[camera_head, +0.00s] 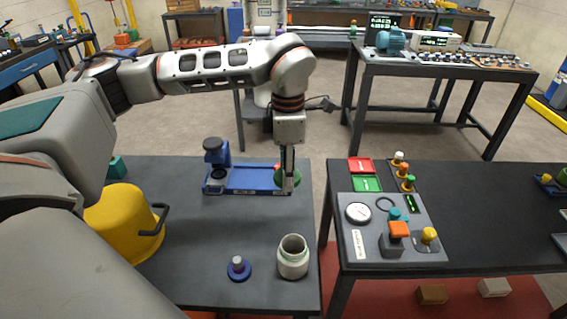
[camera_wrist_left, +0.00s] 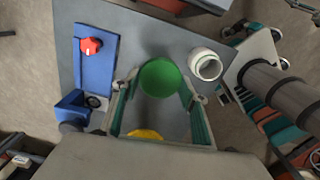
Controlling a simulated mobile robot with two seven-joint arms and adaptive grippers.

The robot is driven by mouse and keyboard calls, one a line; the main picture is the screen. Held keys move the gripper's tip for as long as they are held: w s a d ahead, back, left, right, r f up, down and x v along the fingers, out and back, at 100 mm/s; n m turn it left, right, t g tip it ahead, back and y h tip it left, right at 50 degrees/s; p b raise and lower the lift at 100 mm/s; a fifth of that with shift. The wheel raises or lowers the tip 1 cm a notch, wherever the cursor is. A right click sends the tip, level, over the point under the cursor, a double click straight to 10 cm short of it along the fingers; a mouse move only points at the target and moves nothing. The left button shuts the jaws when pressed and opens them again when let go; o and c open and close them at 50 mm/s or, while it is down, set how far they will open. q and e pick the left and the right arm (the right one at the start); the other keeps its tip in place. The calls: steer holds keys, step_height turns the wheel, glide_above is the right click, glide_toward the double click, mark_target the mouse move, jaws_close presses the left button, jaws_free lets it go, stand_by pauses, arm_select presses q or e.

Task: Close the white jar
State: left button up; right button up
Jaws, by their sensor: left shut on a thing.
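The white jar (camera_head: 293,257) stands upright and open on the front right of the left table. It also shows in the left wrist view (camera_wrist_left: 206,64), to the right of my fingers. My left gripper (camera_head: 288,180) points down above the right end of a blue fixture, shut on a round green lid (camera_wrist_left: 160,78). The green lid shows partly behind the fingers in the head view (camera_head: 281,179), apart from the jar. A blue lid with a grey knob (camera_head: 238,268) lies on the table left of the jar. My right gripper is not in view.
The blue fixture (camera_head: 232,190) lies at the back of the left table, with a red piece in the left wrist view (camera_wrist_left: 91,45). A control panel (camera_head: 375,250) is on the right table, beyond a gap.

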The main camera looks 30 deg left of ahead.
arm_select(q)
steer(key=m, duration=0.2)
steer(key=d+f+m, duration=0.1)
steer(key=m, duration=0.4)
steer(key=shift+s+d+f, duration=0.2)
steer(key=shift+s+d, duration=0.1)
steer(key=shift+s, duration=0.1)
steer(key=d+f+m, duration=0.1)
steer(key=m, duration=0.5)
steer(key=s+d+f+m, duration=0.1)
steer(key=m, duration=0.5)
steer(key=s+d+f+m, duration=0.1)
steer(key=m, duration=0.5)
steer(key=shift+s+d+f, duration=0.1)
steer(key=shift+s+d, duration=0.15)
steer(key=shift+d, duration=0.05)
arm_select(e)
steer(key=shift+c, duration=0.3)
